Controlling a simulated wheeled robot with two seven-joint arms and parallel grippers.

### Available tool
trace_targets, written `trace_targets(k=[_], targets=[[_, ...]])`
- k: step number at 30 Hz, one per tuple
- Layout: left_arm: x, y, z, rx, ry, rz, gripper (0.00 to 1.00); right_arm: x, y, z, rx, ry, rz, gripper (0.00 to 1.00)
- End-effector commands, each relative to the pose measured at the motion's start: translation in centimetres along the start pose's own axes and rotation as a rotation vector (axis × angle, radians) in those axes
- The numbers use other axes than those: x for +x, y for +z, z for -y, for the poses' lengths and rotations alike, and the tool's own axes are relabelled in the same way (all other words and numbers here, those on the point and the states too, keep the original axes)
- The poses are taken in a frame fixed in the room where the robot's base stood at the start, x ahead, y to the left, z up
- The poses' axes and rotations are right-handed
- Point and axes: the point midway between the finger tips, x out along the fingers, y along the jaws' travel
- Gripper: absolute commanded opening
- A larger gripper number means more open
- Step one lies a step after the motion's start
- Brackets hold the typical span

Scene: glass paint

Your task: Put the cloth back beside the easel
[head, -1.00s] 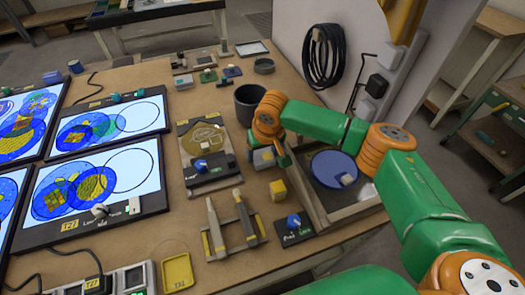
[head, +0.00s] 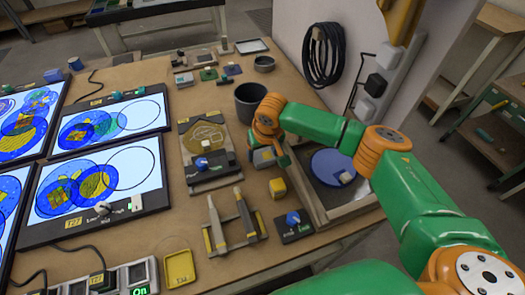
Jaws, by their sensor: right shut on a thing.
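My right gripper (head: 279,154) is low over the middle of the table, pointing down. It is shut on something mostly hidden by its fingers. A small grey and yellow piece (head: 263,157) shows right against its left side; this looks like the cloth, but its fabric cannot be made out. The wooden stand (head: 204,184) with a tan pane (head: 202,136) to its left may be the easel; I cannot be sure. My left gripper is not in view.
A dark cup (head: 249,101) stands behind my right gripper. A wooden-framed tray (head: 313,200) with a blue disc (head: 328,166) is on its right. A yellow block (head: 278,188), a blue-knob box (head: 293,222) and a two-post stand (head: 231,231) lie in front. Lit screens (head: 95,180) fill the left.

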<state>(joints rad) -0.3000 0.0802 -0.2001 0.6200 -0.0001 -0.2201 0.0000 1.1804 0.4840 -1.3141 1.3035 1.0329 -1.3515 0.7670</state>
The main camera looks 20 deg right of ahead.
Motion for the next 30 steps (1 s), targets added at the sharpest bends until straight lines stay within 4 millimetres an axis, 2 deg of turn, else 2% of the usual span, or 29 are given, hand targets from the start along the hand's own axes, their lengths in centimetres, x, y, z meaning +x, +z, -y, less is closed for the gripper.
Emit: trace_targets(k=[18, 19, 21, 30], targets=[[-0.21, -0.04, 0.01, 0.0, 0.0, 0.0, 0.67, 0.52, 0.14, 0.0, 0.001, 0.0, 0.0, 0.29], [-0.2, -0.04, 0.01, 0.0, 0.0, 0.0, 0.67, 0.53, 0.13, -0.01, 0.001, 0.0, 0.0, 0.79], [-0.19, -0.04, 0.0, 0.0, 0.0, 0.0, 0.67, 0.53, 0.13, -0.01, 0.0, 0.0, -0.001, 0.98], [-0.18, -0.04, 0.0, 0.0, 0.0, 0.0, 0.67, 0.52, 0.13, -0.06, 0.001, 0.001, 0.0, 1.0]])
